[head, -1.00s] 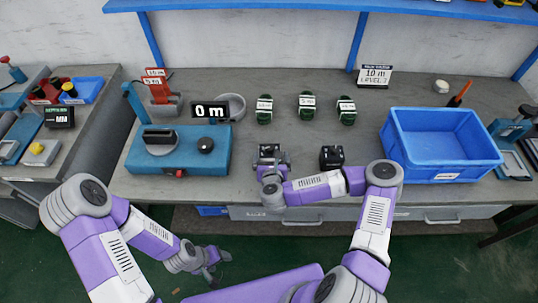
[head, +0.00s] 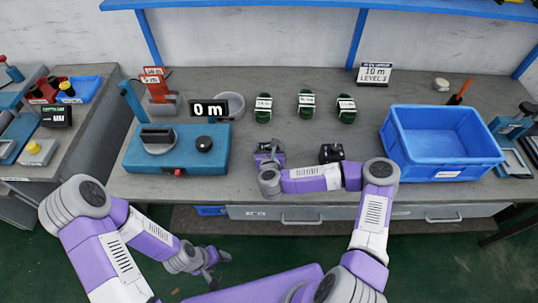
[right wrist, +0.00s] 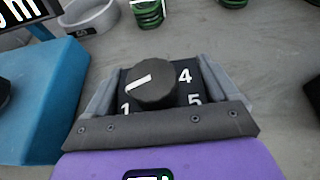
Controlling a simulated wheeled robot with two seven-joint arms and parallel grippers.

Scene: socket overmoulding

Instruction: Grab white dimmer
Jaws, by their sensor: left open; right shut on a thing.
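My right gripper (head: 270,150) is shut on a black dimmer unit over the front middle of the table. In the right wrist view the unit (right wrist: 187,97) sits between the two grey fingers. It has a dark round knob with a white pointer line and white numerals, with 1, 4 and 5 readable. A second small black unit (head: 331,153) stands on the table to the right of the gripper. I cannot make out a unit with a white body. My left gripper (head: 210,264) is open and empty, low in front of the table.
A teal machine (head: 176,150) with a knob stands to the left, by a "0 m" display (head: 210,109). Several green coils (head: 305,104) stand behind. A blue bin (head: 440,143) is on the right, and a "10 m" sign (head: 375,75) stands at the back.

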